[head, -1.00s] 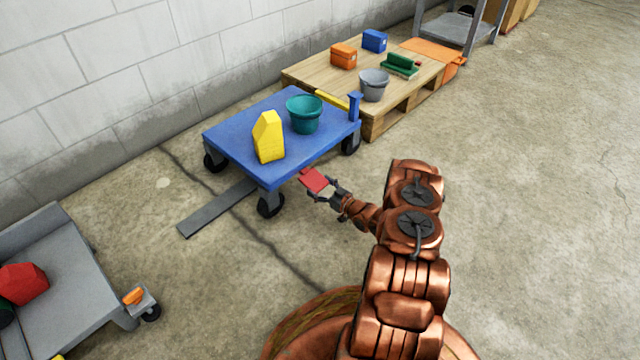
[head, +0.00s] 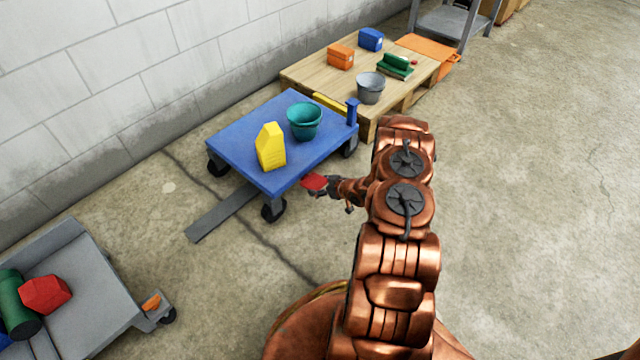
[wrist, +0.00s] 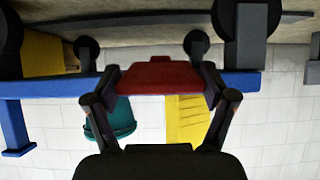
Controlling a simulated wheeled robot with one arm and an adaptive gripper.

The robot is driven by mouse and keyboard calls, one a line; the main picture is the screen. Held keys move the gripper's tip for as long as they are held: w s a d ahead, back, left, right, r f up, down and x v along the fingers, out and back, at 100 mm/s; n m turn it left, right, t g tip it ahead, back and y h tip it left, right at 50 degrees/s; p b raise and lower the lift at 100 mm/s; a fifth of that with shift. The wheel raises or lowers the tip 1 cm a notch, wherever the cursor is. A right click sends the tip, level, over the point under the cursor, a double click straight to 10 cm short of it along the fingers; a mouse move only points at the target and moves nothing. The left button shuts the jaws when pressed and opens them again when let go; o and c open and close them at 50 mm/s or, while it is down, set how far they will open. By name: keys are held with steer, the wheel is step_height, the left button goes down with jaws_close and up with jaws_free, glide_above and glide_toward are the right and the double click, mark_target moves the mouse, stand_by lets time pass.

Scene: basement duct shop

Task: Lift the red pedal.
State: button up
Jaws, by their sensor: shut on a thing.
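The red pedal (head: 313,182) is a small flat plate at the near right edge of the blue trolley (head: 232,140). My gripper (head: 323,187) is shut on it from the right, low beside the trolley. In the wrist view, which is upside down, the red pedal (wrist: 160,75) spans the space between the two dark fingers of my gripper (wrist: 160,82). The blue trolley edge (wrist: 45,87) runs behind it. In the head view the pedal looks nearly level. Its joint with the trolley is hidden.
A yellow block (head: 270,149) and a teal bucket (head: 304,121) stand on the trolley. A grey bar (head: 220,215) lies on the floor. A grey cart (head: 95,295) is at lower left, a pallet (head: 310,76) behind. The floor at right is clear.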

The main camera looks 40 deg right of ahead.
steer(key=shift+w+r+g+p, duration=0.15)
steer(key=shift+r+g+p, duration=0.15)
steer(key=shift+r+g, duration=0.1)
steer(key=o, duration=1.5)
steer(key=shift+o, duration=0.2)
steer(key=shift+f, duration=0.1)
steer(key=v, duration=1.2)
